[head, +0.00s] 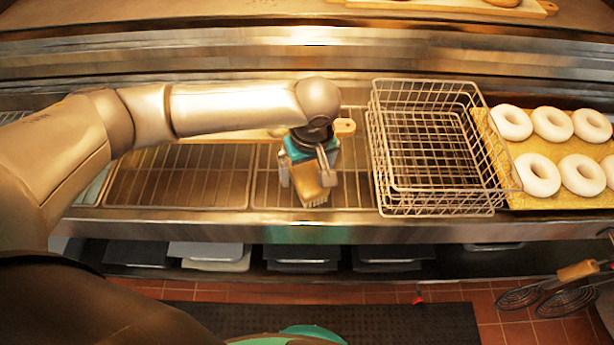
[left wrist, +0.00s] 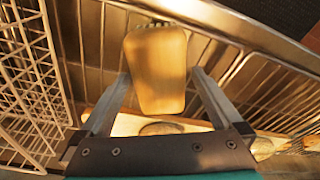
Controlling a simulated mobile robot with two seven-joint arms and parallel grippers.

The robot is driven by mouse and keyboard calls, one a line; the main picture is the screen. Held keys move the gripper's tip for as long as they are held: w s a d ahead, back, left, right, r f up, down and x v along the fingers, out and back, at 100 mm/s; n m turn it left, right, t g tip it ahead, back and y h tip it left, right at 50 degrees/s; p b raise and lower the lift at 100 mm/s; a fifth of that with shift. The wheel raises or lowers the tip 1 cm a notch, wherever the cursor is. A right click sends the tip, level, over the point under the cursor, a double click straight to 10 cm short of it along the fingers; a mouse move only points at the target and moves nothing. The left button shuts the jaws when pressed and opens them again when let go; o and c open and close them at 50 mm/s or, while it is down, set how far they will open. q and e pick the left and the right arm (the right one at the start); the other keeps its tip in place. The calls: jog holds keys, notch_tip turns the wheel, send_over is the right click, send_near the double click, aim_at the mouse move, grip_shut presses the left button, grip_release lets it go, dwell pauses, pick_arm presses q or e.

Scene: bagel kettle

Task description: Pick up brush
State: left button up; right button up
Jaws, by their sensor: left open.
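The brush (head: 309,189) has a tan, block-like head with pale bristles at its lower edge, and it is over the wire racks left of the wire baskets. In the left wrist view its broad tan face (left wrist: 156,70) sits in the middle. My left gripper (head: 307,180) is open, with one finger on each side of the brush. In the left wrist view the open fingers (left wrist: 160,82) flank the lower part of the brush, and I cannot tell whether they touch it. The rest of the brush is hidden by the gripper. My right gripper is not in view.
Stacked wire baskets (head: 430,145) stand close right of the gripper, beside a tray of white rings (head: 540,175). A wooden board with a handle (head: 345,127) lies behind my arm, mostly hidden. Empty wire rack (head: 180,175) lies to the left. A metal rail (head: 190,220) edges the front.

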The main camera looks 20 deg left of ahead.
pick_arm(q)
jog(key=shift+c, duration=0.2)
jog(key=c, duration=1.5)
notch_tip(320, 180, up, 20)
jog(key=p, duration=0.4)
jog(key=m+h+b, duration=0.1)
jog(key=m+b, duration=0.7)
jog(key=b, duration=0.2)
send_near(307, 170)
jog(key=s+a, duration=0.4)
jog(key=shift+s+a, duration=0.1)
jog(key=shift+s, duration=0.1)
